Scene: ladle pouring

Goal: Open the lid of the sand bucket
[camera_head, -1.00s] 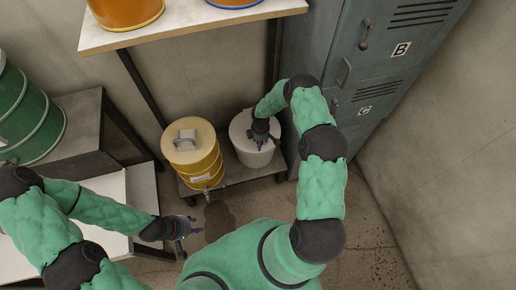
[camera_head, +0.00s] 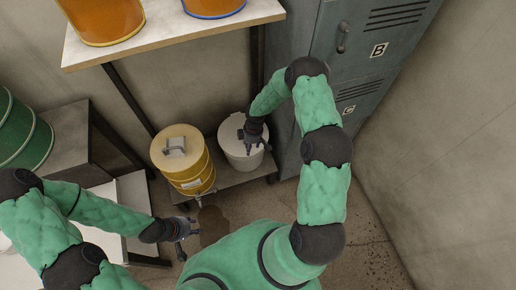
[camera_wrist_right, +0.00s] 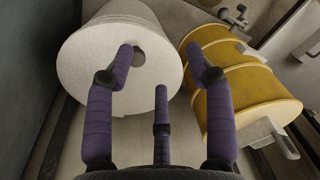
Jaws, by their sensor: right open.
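A white bucket (camera_head: 233,158) with a round pale top stands on the low shelf. It also fills the upper left of the right wrist view (camera_wrist_right: 95,75), where a small grey round spot shows on its top. I take it for the sand bucket. My right gripper (camera_head: 251,144) is over the bucket's top, open and empty. In the right wrist view its spread purple fingers (camera_wrist_right: 160,65) point toward the bucket and the yellow drum, one finger overlapping the bucket's top. Contact cannot be told. My left gripper (camera_head: 190,235) is at the lower left, away from the bucket, its fingers apart and empty.
A yellow drum (camera_head: 190,177) with a lid handle and a tap stands close left of the bucket. Grey lockers (camera_head: 350,80) rise at the right. A shelf (camera_head: 175,43) with orange containers is above. A green drum (camera_head: 20,135) stands at far left.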

